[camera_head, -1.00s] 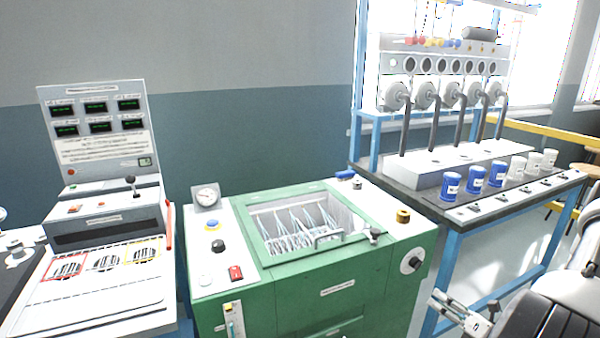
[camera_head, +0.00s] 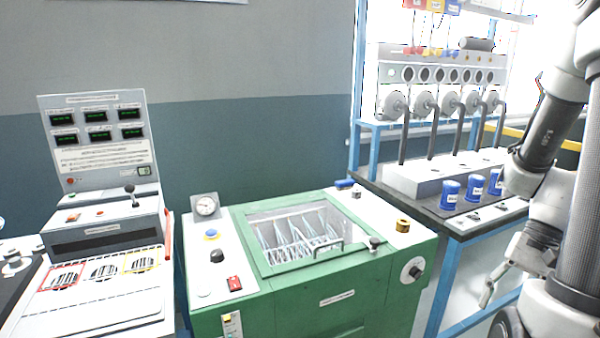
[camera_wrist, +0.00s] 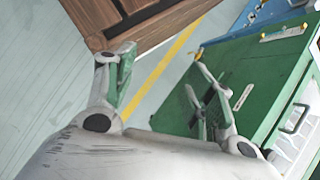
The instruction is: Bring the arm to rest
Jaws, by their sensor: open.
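My arm (camera_head: 548,135) stands folded upright at the right of the head view, in front of the blue-legged bench. My gripper (camera_wrist: 163,75) is open in the wrist view, its two fingers spread with nothing between them. Floor and a yellow line show behind the fingers, with the green machine (camera_wrist: 245,75) behind the right one. In the head view the gripper hangs low at the right, partly hidden by my arm, with a finger (camera_head: 487,293) pointing down beside the blue bench frame.
The green machine (camera_head: 300,300) with a glass-lidded well stands in the middle, right of a grey control panel (camera_head: 100,140). Blue cups (camera_head: 450,191) stand on the bench (camera_head: 478,226); my arm hides its right part. A brown wooden thing (camera_wrist: 150,25) is near the gripper in the wrist view.

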